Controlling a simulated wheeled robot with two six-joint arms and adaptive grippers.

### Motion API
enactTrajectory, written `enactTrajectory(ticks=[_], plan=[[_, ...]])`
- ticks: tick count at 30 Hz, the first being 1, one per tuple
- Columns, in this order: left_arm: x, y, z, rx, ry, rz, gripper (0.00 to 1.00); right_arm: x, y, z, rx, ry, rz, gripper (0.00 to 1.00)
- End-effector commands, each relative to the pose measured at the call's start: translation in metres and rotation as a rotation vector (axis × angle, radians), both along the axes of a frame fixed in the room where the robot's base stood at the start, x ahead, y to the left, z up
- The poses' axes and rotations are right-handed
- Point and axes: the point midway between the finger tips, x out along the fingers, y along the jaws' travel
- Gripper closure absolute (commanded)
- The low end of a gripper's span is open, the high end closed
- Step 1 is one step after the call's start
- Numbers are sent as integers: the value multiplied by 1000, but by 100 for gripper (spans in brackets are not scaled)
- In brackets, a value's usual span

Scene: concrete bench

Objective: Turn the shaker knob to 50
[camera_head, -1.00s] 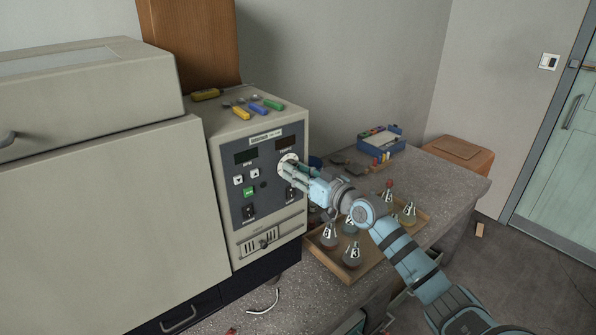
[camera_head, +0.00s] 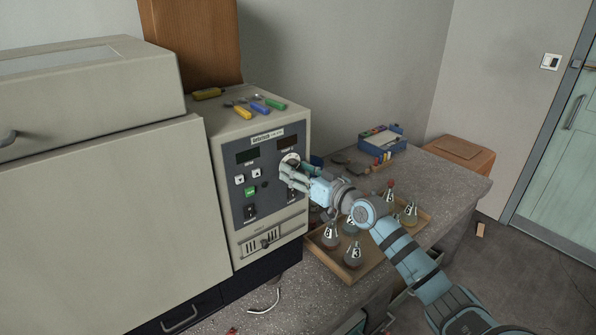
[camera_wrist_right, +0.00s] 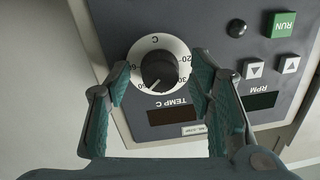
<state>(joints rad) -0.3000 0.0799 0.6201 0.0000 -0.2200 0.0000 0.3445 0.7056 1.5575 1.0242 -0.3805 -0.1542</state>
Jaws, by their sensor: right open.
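The shaker is the beige unit with a dark control panel (camera_head: 245,210) on the bench. Its black knob (camera_wrist_right: 160,71) sits on a white numbered dial (camera_wrist_right: 148,46) above the "TEMP C" label in the right wrist view. A pale pointer mark shows on the knob's lower left side; the number it meets is hard to read. My right gripper (camera_wrist_right: 160,66) is open, with one finger on each side of the knob and gaps between. In the head view my right gripper (camera_head: 288,172) is at the panel and partly hides the dial. My left gripper is not in view.
A wooden tray (camera_head: 372,262) of flasks stands below my right arm. A blue box (camera_head: 383,140) stands behind it. Several coloured markers (camera_head: 258,108) lie on the shaker's top. A green RUN button (camera_wrist_right: 283,24) and arrow buttons (camera_wrist_right: 254,68) lie near the dial.

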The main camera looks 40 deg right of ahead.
Motion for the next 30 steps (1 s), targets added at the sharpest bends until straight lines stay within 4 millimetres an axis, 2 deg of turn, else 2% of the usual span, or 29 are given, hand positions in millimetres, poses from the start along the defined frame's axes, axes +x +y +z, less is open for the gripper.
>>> enactTrajectory(ticks=[5,12,16,20,30], plan=[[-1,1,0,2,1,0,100,0,0,13,-4,-3,1,51],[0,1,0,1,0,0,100,1,0,72,-4,-4,1,51],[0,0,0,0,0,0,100,2,1,94,-1,-2,1,51],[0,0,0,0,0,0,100,2,1,100,1,1,1,51],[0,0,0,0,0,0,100,2,1,99,0,1,1,51]])
